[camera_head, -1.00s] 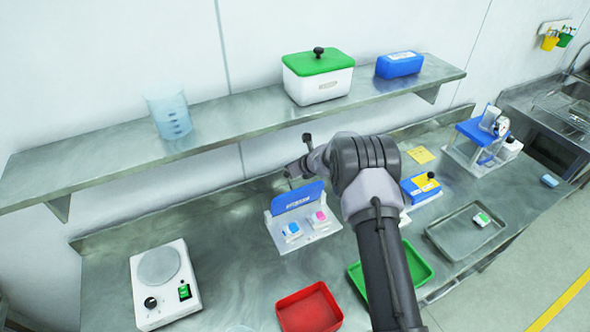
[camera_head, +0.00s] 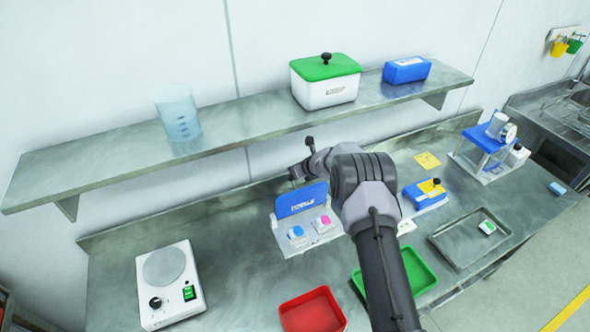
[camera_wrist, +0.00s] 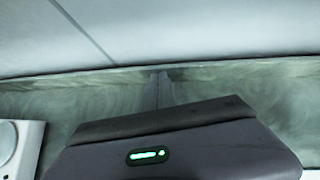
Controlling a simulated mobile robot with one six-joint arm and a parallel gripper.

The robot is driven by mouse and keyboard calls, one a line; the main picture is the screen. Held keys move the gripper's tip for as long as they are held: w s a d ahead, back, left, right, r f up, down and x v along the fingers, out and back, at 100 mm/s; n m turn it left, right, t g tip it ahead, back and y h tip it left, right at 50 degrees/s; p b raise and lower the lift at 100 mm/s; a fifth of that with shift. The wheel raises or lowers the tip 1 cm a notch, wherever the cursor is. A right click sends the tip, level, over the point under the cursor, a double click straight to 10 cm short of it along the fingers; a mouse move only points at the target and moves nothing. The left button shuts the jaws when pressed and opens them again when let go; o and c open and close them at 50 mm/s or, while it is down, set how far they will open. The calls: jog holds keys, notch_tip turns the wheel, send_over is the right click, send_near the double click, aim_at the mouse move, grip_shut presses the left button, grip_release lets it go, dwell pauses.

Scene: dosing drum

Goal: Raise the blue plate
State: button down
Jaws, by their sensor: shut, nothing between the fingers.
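A blue plate (camera_head: 480,136) tops a small stand at the right of the bench in the head view. A white cup (camera_head: 496,124) stands on it, with a round dial-like part beside it. My gripper (camera_head: 294,173) is far to the left of the plate, above the back of the bench behind an upright blue panel. Its fingers are small and partly hidden by my arm in the head view. In the wrist view my gripper (camera_wrist: 161,85) points at the bench's back edge, with its fingers together and nothing between them. The blue plate is outside the wrist view.
A blue-backed holder (camera_head: 302,200) with two small items stands near my arm. A blue box (camera_head: 425,194), green tray (camera_head: 421,274), red tray (camera_head: 313,312) and metal tray (camera_head: 446,240) lie on the bench. A shelf (camera_head: 240,118) overhangs the back.

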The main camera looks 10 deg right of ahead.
jog(key=b+v, duration=0.1)
jog(key=v, duration=1.6)
jog(key=s+a+r+n+g+b, duration=0.1)
jog(key=s+a+r+n+b, duration=0.25)
jog(key=s+n, duration=0.2)
jog(key=s+a+r+n+y+b, duration=0.1)
jog(key=s+a+r+n+b, duration=0.1)
jog(key=s+n+b, duration=0.35)
jog(key=s+a+r+n+g+b, duration=0.1)
jog(key=s+a+r+n+b, duration=0.15)
jog(key=s, duration=0.45)
jog(key=s+d+f+n+h+b, duration=0.1)
jog(key=s+f+n+b, duration=0.2)
jog(key=s, duration=0.4)
jog(key=s+d+f+n+h+b, duration=0.1)
jog(key=s+f+n+b, duration=0.2)
jog(key=s+n, duration=0.2)
jog(key=s+d+f+n+h+b, duration=0.1)
jog(key=s+f+n+b, duration=0.2)
jog(key=s, duration=0.8)
jog(key=shift+d+n+g, duration=0.15)
jog(key=shift+n+g, duration=0.15)
jog(key=shift+n, duration=0.65)
